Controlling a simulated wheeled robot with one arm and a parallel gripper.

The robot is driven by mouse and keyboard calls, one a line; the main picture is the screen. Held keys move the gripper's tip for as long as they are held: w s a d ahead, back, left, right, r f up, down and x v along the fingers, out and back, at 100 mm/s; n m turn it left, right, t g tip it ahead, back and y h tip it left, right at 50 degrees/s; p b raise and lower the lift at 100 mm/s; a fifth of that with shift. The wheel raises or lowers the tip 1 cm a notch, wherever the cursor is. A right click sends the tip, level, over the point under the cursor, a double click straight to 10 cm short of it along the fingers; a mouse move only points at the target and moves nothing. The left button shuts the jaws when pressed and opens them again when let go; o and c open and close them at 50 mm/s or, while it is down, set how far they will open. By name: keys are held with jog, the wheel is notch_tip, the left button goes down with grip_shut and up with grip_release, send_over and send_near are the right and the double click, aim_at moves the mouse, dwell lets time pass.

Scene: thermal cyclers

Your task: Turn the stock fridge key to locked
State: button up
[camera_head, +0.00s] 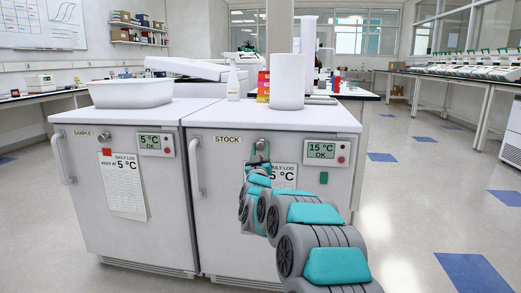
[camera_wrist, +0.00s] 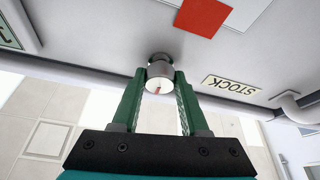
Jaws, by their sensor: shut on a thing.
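The stock fridge (camera_head: 235,225) is the right one of two white fridges, with a STOCK label (camera_head: 228,139) on its door. The label shows upside down in the wrist view (camera_wrist: 230,87). The key is a round grey knob (camera_wrist: 160,70) on the door front, with a pale end face and a small red mark near its lower edge. My gripper (camera_wrist: 160,77) has its green fingers on both sides of the knob and is shut on it. In the head view my gripper (camera_head: 259,152) is at the upper door, and my arm hides the key's detail.
The stock fridge's handle (camera_head: 197,168) is left of my gripper. A display (camera_head: 321,149) reads 15 °C OK at right. A log sheet (camera_head: 285,176) is partly behind my arm. The sample fridge (camera_head: 125,225) stands at left, with a white tub (camera_head: 130,94) on top. Floor is open at right.

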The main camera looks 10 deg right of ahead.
grip_shut()
jog(key=shift+m, duration=0.5)
jog(key=m+h, duration=0.1)
jog(key=m, duration=0.1)
jog(key=m+h, duration=0.1)
jog(key=m, duration=0.1)
jog(key=shift+a+f+g+h, duration=0.2)
jog(key=shift+g+h, duration=0.1)
jog(key=shift+g, duration=0.1)
jog(key=m+h, duration=0.1)
jog(key=m, duration=0.3)
jog(key=shift+r+g+h, duration=0.1)
jog(key=shift+g+h, duration=0.3)
jog(key=m+g, duration=0.1)
jog(key=m, duration=0.1)
jog(key=m+h, duration=0.1)
jog(key=m, duration=0.2)
jog(key=m+g+h, duration=0.1)
jog(key=m, duration=0.1)
jog(key=shift+a+r+m+g+p, duration=0.1)
jog(key=shift+r+m+g+p, duration=0.15)
jog(key=shift+m+g+p, duration=0.1)
jog(key=m+g+h+p, duration=0.1)
jog(key=m+g, duration=0.1)
jog(key=m, duration=0.2)
jog(key=shift+m, duration=0.35)
jog(key=shift+m+g+p, duration=0.45)
jog(key=shift+m+p, duration=0.1)
jog(key=shift+m, duration=0.65)
